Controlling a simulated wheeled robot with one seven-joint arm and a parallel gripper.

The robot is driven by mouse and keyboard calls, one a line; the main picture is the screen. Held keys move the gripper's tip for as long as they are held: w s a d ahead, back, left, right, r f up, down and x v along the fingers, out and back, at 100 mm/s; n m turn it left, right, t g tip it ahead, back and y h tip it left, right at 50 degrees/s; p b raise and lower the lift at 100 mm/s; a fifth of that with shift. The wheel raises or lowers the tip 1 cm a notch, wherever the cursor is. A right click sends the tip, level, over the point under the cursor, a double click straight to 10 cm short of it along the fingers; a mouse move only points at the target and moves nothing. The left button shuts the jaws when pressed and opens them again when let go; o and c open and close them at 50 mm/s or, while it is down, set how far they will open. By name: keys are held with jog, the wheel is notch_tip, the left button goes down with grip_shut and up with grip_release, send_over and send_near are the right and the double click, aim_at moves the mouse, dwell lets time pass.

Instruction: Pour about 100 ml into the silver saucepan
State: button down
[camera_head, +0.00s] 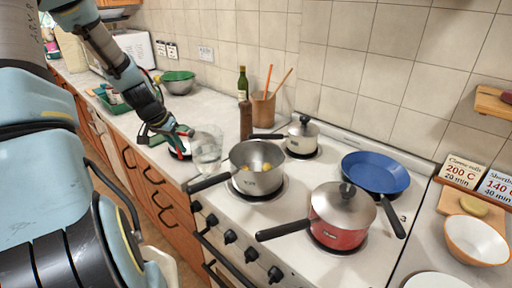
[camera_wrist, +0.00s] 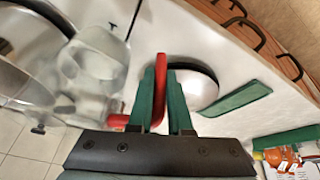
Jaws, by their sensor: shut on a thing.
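The silver saucepan (camera_head: 258,181) stands on the front left burner with several yellow pieces inside and a black handle pointing left. It shows partly at the left edge of the wrist view (camera_wrist: 22,88). My gripper (camera_head: 182,134), with green fingers (camera_wrist: 160,95), is shut on the red handle (camera_wrist: 159,75) of a clear jug (camera_head: 207,152). The jug is just left of the saucepan, apart from its rim in the head view, and looks about upright. It also shows in the wrist view (camera_wrist: 92,72). How much liquid it holds is hard to tell.
A red lidded pot (camera_head: 340,222), a blue pan (camera_head: 376,173) and a small lidded white pot (camera_head: 302,135) share the stove. A dark brown mill (camera_head: 246,121), green bottle (camera_head: 242,83) and utensil crock (camera_head: 263,108) stand behind the saucepan. A round white-and-dark object (camera_wrist: 196,88) lies below my gripper.

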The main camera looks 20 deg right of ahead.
aim_at(181, 134)
jog(key=shift+f, duration=0.55)
jog(key=shift+s+r, duration=0.1)
jog(key=shift+s, duration=0.05)
jog(key=r, duration=0.1)
jog(key=d+r+t+y+b, duration=0.1)
jog(key=r, duration=0.1)
jog(key=r+m+y, duration=0.1)
jog(key=shift+s+d+r+b, duration=0.15)
jog(key=shift+s+d+b, duration=0.2)
jog(key=shift+s+b, duration=0.05)
jog(key=r+b, duration=0.1)
jog(key=b, duration=0.1)
jog(key=d+r+t+y+b, duration=0.1)
jog(key=b, duration=0.2)
jog(key=shift+s, duration=0.2)
jog(key=r+b, duration=0.1)
jog(key=b, duration=0.1)
jog(key=d+y+b, duration=0.1)
jog(key=b, duration=0.1)
jog(key=shift+s+d+r+t+y, duration=0.15)
jog(key=shift+s+r+t+y, duration=0.15)
jog(key=shift+s+r, duration=0.1)
jog(key=s+d+r+m+t+y+b, duration=0.1)
jog(key=s+d+r+t+y+b, duration=0.1)
jog(key=r, duration=0.4)
jog(key=shift+d+r+y+b, duration=0.15)
jog(key=shift+d+y+b, duration=0.45)
jog(key=shift+y, duration=0.1)
